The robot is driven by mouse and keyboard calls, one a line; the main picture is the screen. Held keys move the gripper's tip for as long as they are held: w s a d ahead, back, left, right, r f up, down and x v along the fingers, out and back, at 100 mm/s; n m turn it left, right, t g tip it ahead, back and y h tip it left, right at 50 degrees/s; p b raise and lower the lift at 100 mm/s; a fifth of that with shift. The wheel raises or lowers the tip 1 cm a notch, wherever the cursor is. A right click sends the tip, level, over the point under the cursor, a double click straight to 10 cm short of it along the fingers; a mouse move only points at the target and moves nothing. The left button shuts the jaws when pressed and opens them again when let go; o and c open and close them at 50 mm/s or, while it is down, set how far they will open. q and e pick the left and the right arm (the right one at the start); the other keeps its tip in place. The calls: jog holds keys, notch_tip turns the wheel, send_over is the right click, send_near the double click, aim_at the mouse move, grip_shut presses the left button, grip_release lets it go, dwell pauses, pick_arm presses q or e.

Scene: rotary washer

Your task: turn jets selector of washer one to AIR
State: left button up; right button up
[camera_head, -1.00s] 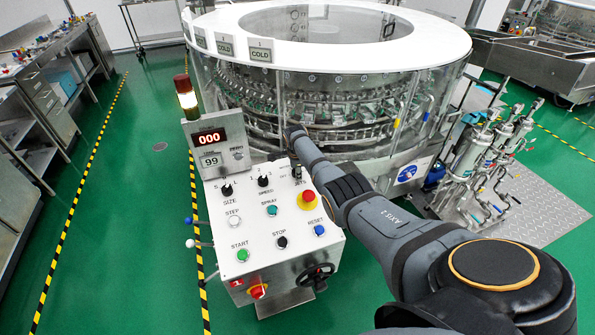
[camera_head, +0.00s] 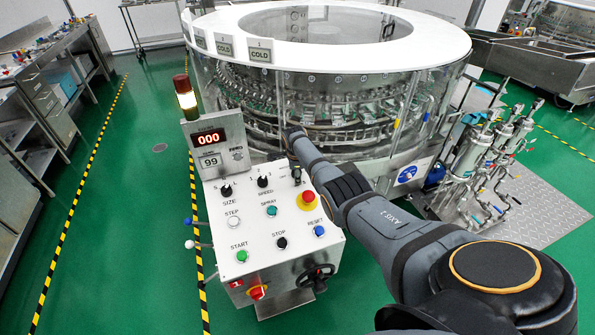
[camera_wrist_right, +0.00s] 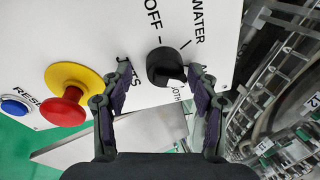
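The jets selector is a black knob (camera_wrist_right: 165,67) on the white panel of washer one. In the right wrist view it lies between the fingertips of my right gripper (camera_wrist_right: 161,72), which are spread with gaps on both sides. The knob's raised ridge points to the right and slightly down, toward the right finger. OFF and WATER are printed above it, and part of BOTH shows below. No AIR label is readable; the right finger covers part of that side. In the head view small dark shapes at the JETS corner are too small to separate. My left gripper is out of view.
A red emergency button on a yellow collar (camera_wrist_right: 68,94) stands close beside the left finger; it also shows in the head view (camera_head: 306,199). The control panel (camera_head: 255,232) carries other knobs and coloured buttons. The round glass-walled washer (camera_head: 330,95) stands behind it.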

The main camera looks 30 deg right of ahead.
jog(key=shift+r, duration=0.15)
jog(key=shift+r, duration=0.55)
jog(key=v, duration=1)
jog(key=shift+s+a+r, duration=0.15)
jog(key=shift+s+r, duration=0.05)
jog(key=shift+r, duration=0.1)
